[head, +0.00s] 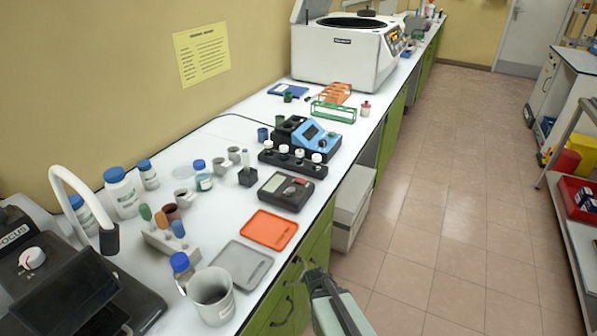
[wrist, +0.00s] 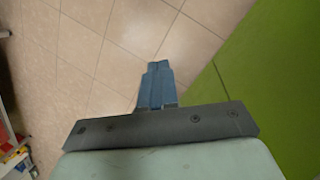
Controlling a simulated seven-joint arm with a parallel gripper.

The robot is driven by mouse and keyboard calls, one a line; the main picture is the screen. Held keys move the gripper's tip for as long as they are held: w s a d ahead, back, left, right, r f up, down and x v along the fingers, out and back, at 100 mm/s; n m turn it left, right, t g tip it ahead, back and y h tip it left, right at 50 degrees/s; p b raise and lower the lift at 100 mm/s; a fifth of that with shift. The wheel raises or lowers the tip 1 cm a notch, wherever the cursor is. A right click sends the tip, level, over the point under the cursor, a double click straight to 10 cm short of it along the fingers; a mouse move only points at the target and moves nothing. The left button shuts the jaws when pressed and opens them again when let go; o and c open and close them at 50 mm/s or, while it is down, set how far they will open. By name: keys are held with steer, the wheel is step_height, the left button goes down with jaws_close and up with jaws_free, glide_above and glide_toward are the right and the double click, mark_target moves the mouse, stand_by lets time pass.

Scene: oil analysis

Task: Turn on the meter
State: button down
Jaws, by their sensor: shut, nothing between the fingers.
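A dark box-shaped device (head: 286,191) with a grey display and a small red mark lies on the white bench, nearest the orange tray; it looks like a meter. A blue and black instrument (head: 318,134) with a small screen stands behind it. I cannot tell which one is the task's meter, nor whether either display is lit. My gripper (head: 314,275) is beyond the bench's front edge, beside the green cabinets, apart from both devices. In the wrist view its fingers (wrist: 158,68) are together and empty, over the tiled floor.
An orange tray (head: 269,229) and a grey tray (head: 241,266) lie near the bench's front edge. A beaker (head: 211,297) stands nearest my arm. A black rack with white-capped bottles (head: 292,161) stands behind the dark device. The floor aisle at right is clear.

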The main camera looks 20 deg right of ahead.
steer(key=w+d+r+m+t+h, duration=0.1)
steer(key=w+d+r, duration=0.4)
steer(key=r, duration=0.3)
steer(key=w+d+r+m+t+h, duration=0.1)
steer(key=w+d+r+t, duration=0.1)
steer(key=w+d+r, duration=0.35)
step_height(320, 180, up, 40)
steer(key=r+m+y, duration=0.1)
steer(key=m+y, duration=0.4)
steer(key=m, duration=0.1)
glide_above(297, 178)
steer(key=s+d, duration=0.2)
steer(key=shift+a+f+t, duration=0.15)
steer(key=shift+f+t, duration=0.15)
steer(key=shift+t, duration=0.1)
steer(key=f, duration=0.4)
steer(key=w+a+f, duration=0.1)
steer(key=f, duration=0.9)
steer(key=shift+w+a, duration=0.2)
steer(key=shift+w, duration=0.05)
